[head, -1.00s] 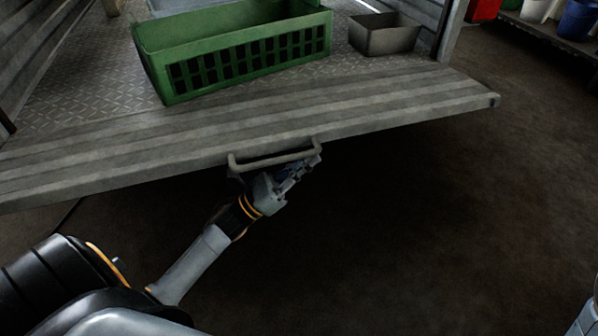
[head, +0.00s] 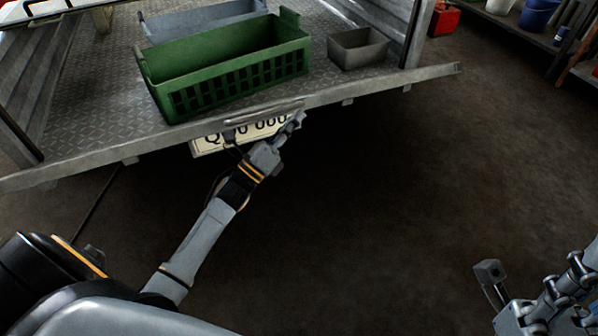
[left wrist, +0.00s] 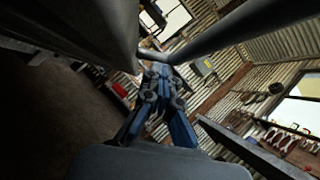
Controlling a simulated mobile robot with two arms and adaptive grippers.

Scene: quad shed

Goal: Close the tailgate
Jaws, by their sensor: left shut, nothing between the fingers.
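The grey metal tailgate (head: 385,84) shows as a narrow strip across the rear of the trailer bed. Its bar handle (head: 262,112) is at the middle of the rear edge, above a pale number plate (head: 207,146). My left gripper (head: 295,121) is shut and empty, with its fingers at the right end of the handle. In the left wrist view the blue-grey fingers (left wrist: 160,98) are together close to the grey handle bar (left wrist: 225,30); whether they touch it I cannot tell. My right gripper (head: 500,295) is partly visible at the lower right, away from the tailgate; its jaw state is unclear.
A green crate (head: 230,70), a blue-grey crate behind it (head: 200,20) and a small grey bin (head: 358,48) stand on the bed. A shelf with buckets (head: 538,14) and a red can (head: 443,20) are at the upper right. The floor right of my left arm is clear.

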